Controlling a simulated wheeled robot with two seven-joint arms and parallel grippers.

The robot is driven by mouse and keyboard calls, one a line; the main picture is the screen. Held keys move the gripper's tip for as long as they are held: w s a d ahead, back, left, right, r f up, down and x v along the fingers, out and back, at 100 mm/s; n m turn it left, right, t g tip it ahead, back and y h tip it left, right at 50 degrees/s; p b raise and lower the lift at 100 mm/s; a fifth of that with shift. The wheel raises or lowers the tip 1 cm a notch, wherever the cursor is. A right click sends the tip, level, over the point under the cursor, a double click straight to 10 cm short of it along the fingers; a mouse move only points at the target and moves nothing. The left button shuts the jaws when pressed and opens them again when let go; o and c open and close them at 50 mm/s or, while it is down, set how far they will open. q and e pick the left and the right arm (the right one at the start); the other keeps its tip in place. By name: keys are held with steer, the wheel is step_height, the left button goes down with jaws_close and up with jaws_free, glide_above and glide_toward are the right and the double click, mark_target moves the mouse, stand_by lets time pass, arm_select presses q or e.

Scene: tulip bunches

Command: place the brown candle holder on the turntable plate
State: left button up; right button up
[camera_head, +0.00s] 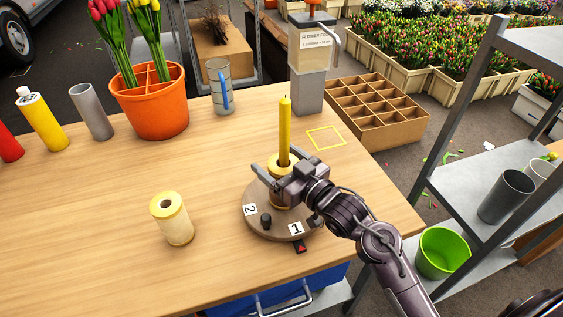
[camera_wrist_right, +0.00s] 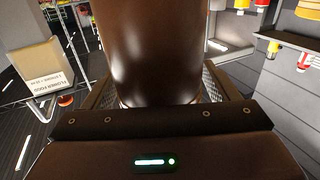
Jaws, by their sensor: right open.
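The brown candle holder (camera_head: 277,198) appears to stand upright on the round turntable plate (camera_head: 272,233), toward its back. A tall yellow candle (camera_head: 285,132) rises from its pale yellow top. My right gripper (camera_head: 277,176) is open, with its fingers on either side of the holder. In the right wrist view, the glossy brown body (camera_wrist_right: 155,50) fills the space between the fingers; I cannot tell whether they touch it. The gripper hides part of the holder and plate. The plate carries labels 1 and 2 and a dark knob. My left gripper is not in view.
A cream-yellow cylinder (camera_head: 172,219) stands left of the turntable. A grey dispenser (camera_head: 309,90) stands at the back edge. The table's left middle is clear.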

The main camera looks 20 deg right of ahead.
steer(key=shift+r, duration=0.2)
steer(key=b+v, duration=0.1)
steer(key=v, duration=1.1)
steer(key=shift+s+d+f, duration=0.1)
